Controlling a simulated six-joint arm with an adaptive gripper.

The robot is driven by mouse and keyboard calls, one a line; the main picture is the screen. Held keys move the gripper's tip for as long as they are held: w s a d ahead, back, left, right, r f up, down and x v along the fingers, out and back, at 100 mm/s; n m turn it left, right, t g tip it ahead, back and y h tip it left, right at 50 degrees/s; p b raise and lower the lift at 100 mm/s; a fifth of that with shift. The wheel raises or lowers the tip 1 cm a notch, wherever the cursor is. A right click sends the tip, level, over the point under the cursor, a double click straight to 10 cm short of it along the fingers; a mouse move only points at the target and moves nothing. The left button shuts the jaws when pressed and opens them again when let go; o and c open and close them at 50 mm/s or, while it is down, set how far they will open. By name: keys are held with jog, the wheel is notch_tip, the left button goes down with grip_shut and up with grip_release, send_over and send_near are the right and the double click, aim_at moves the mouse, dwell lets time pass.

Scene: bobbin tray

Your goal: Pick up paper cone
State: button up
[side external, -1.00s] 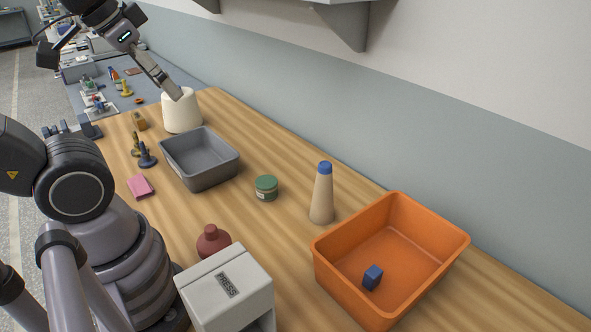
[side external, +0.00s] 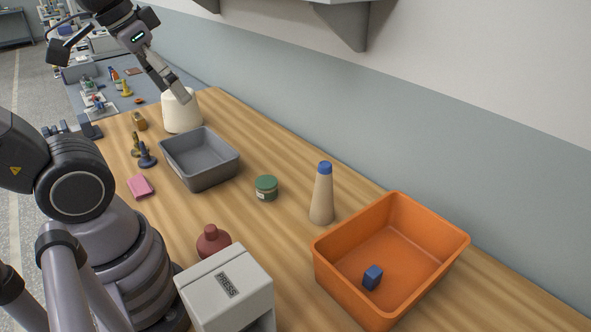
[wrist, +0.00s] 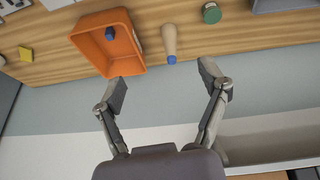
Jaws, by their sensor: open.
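The paper cone (side external: 321,198) is a tan, tapered body with a blue tip. It stands upright on the wooden bench, just left of the orange bin in the side view. The cone also shows in the wrist view (wrist: 169,38), beyond the gap between my fingers, blue tip towards me. My gripper (side external: 187,96) is at the upper left of the side view, well apart from the cone and overlapping a white spool in the picture. In the wrist view my gripper (wrist: 168,86) has its two fingers wide apart with nothing between them.
The orange bin (side external: 334,278) holds a blue cube (side external: 372,277). A green-lidded jar (side external: 266,188), a grey bin (side external: 207,181), the white spool (side external: 180,118), a dark red bottle (side external: 212,241) and a pink block (side external: 140,186) stand on the bench. A wall runs behind it.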

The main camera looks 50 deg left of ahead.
jog(key=w+d+f+n+g+h, duration=0.3)
jog(key=w+d+f+g+h, duration=0.1)
jog(key=g, duration=0.1)
jog(key=n+t+h, duration=0.7)
jog(key=n+h, duration=0.4)
jog(key=n, duration=0.5)
send_over(324, 178)
jog(key=s+a, duration=0.2)
jog(key=s, duration=0.4)
notch_tip(324, 178, down, 16)
jog(key=w+a+f+n+t+y, duration=0.1)
jog(key=a+f+n+t, duration=0.15)
jog(key=f+n, duration=0.2)
jog(key=w+a+f+n+t+y, duration=0.2)
jog(key=f+n+t, duration=0.15)
jog(key=f, duration=0.25)
jog(key=shift+m, duration=0.3)
jog(key=x, duration=0.7)
jog(key=shift+s+d+r, duration=0.2)
jog(key=shift+r, duration=0.15)
jog(key=shift+c, duration=0.4)
